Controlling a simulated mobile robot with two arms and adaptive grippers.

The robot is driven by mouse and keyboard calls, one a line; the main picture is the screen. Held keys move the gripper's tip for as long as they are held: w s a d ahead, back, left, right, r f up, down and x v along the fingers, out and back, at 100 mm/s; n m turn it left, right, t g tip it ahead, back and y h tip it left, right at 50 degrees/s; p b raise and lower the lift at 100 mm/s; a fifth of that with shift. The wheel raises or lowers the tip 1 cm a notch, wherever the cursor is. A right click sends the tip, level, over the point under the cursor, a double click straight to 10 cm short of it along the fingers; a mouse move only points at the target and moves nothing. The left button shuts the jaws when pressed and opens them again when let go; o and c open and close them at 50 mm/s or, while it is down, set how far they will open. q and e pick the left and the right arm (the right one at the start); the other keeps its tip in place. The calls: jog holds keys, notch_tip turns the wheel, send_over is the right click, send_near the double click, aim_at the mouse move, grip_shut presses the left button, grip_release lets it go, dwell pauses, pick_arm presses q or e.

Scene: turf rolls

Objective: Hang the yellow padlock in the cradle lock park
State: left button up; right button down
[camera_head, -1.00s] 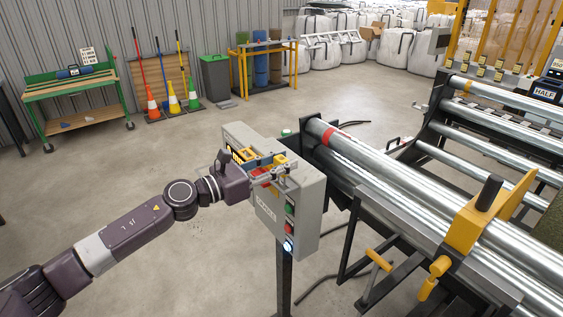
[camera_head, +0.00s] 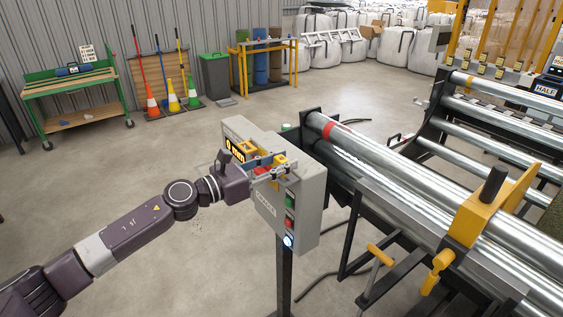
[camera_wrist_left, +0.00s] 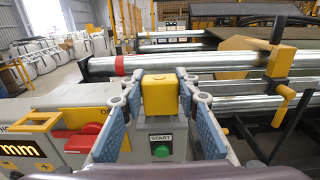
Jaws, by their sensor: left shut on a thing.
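The yellow padlock (camera_wrist_left: 159,96) stands between the two blue-grey fingers of my left gripper (camera_wrist_left: 160,92) in the left wrist view. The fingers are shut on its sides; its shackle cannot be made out. In the head view my left gripper (camera_head: 270,170) reaches over the top of the grey control box, with a bit of yellow (camera_head: 281,159) at its fingertips. The green START button (camera_wrist_left: 161,151) is seen below the padlock. I cannot clearly identify the cradle lock park. My right gripper is not in view.
The grey control box (camera_head: 308,205) stands on a post, with a lit display (camera_head: 235,150). A red handle (camera_wrist_left: 82,138) and yellow bracket (camera_wrist_left: 32,121) are beside my fingers. Steel rollers (camera_head: 400,180) and a yellow clamp (camera_head: 480,220) lie to the right. The floor at left is open.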

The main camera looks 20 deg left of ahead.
pick_arm(q)
jog(key=shift+f+b, duration=0.5)
jog(key=shift+f, duration=0.1)
jog(key=o, duration=1.3)
jog(key=shift+s, duration=0.1)
jog(key=shift+v, duration=6)
jog(key=shift+a+f, duration=0.1)
